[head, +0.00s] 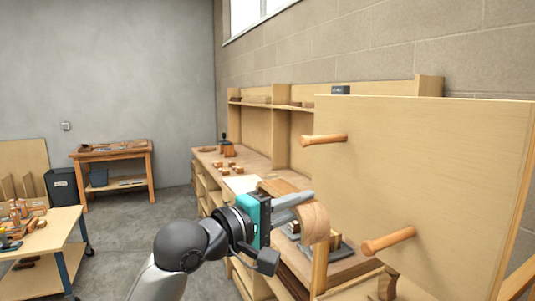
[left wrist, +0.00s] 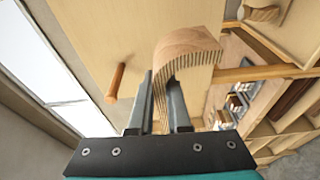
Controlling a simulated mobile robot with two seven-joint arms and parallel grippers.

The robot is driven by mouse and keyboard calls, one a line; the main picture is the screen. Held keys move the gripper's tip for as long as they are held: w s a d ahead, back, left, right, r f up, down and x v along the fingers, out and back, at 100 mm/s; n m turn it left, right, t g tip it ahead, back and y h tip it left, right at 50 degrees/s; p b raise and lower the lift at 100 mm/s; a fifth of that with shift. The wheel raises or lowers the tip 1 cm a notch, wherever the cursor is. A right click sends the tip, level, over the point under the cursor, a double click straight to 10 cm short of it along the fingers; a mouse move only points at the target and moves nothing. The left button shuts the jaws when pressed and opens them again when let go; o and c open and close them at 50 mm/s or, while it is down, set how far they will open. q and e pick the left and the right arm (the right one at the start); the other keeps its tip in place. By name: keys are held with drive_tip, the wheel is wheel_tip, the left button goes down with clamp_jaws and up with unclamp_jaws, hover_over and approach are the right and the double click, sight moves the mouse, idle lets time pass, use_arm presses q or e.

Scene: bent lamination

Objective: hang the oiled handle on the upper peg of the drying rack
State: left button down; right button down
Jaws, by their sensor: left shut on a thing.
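The handle (head: 317,220) is a bent, hook-shaped strip of laminated wood. My left gripper (head: 290,205) is shut on it; in the left wrist view, the handle (left wrist: 190,50) arches up and over from between the fingers (left wrist: 160,110). The drying rack (head: 430,170) is a large pale upright board. Its upper peg (head: 323,139) juts left from the board, above the handle and clear of it. The lower peg (head: 388,241) is to the right of the handle and lower. One peg (left wrist: 116,82) shows in the left wrist view, apart from the handle. My right gripper is not in view.
A long workbench (head: 262,163) with shelves runs along the wall behind the handle, with wooden blocks on it. A curved wooden piece (head: 388,283) stands below the lower peg. A side table (head: 110,149) and a cart (head: 45,232) stand at left, with open floor between.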

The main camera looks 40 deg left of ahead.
use_arm(q)
drive_tip(key=s+a+r+p, duration=0.1)
drive_tip(key=s+a+r, duration=0.15)
drive_tip(key=r, duration=0.45)
drive_tip(key=s+a+r, duration=0.1)
drive_tip(key=s+r, duration=0.2)
drive_tip(key=r, duration=0.3)
drive_tip(key=w+d+p, duration=0.1)
drive_tip(key=w+d, duration=0.2)
drive_tip(key=w, duration=0.3)
drive_tip(key=w+d+f+p, duration=0.1)
drive_tip(key=w+d+p, duration=0.1)
drive_tip(key=w, duration=0.5)
drive_tip(key=shift+w+d+f, duration=0.25)
drive_tip(key=shift+w+d, duration=0.05)
drive_tip(key=shift+d, duration=0.1)
drive_tip(key=shift+p, duration=0.45)
idle(0.7)
drive_tip(key=shift+c, duration=0.7)
unclamp_jaws()
drive_tip(key=shift+f, duration=0.1)
drive_tip(key=shift+s, duration=0.15)
